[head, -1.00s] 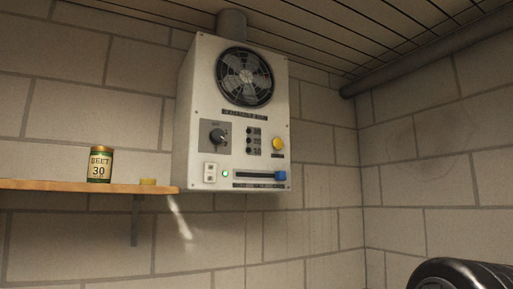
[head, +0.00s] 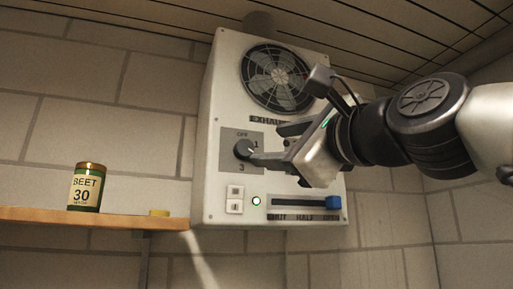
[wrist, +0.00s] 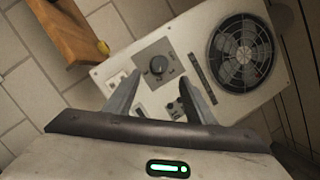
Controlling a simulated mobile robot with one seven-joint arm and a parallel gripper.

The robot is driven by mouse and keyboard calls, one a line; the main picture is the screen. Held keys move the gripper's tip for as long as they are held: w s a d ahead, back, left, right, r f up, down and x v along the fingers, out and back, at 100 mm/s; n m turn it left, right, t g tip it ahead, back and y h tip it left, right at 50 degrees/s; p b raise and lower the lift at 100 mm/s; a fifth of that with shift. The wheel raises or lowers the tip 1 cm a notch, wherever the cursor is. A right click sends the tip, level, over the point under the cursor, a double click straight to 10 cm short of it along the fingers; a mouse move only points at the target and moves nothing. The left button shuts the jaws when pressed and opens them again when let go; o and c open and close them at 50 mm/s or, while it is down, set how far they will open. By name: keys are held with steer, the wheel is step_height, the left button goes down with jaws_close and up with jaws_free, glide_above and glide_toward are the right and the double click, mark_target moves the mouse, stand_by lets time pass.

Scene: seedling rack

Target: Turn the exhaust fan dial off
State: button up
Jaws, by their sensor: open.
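The exhaust fan dial (head: 243,150) is a dark round knob on a grey square plate on the front of the white fan box (head: 222,90). In the wrist view the dial (wrist: 158,66) lies ahead of and between my two fingers. My gripper (head: 268,145) is open and empty, just right of the dial in the head view. Its fingertips look close to the dial; I cannot tell whether they touch it. My gripper hides part of the plate and the panel's right side.
A wooden shelf (head: 110,218) at left holds a BEET can (head: 86,187) and a small yellow item (head: 160,212). The box also has the fan grille (head: 275,78), a white switch (head: 235,199), a lit indicator (head: 256,201) and a blue slider (head: 333,203).

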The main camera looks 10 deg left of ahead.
mark_target(247, 148)
steer(key=p+x, duration=0.2)
steer(key=x, duration=0.7)
steer(key=shift+w, duration=0.15)
steer(key=c, duration=1)
steer(key=shift+c, duration=0.2)
